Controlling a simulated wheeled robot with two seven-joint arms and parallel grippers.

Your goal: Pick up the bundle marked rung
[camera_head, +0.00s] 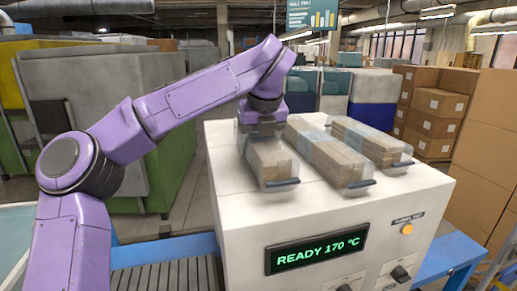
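Three wrapped bundles of wooden pieces in clear film lie side by side on top of a white machine (228,200). They are the left bundle (273,163), the middle bundle (327,156) and the right bundle (368,141). Each has a dark tab at its near end. I can read no marking on any of them, so I cannot tell which is rung. My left gripper (262,128) points down at the far part of the left bundle. Its fingertips are not clear, so I cannot tell whether it grips. My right gripper is not in view.
The machine's front has a display (316,248) reading "READY 170 °C", an orange button (407,229) and knobs. A roller conveyor (170,278) runs at its left. Cardboard boxes (433,103) are stacked at the right. Green and grey bins stand behind my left arm.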

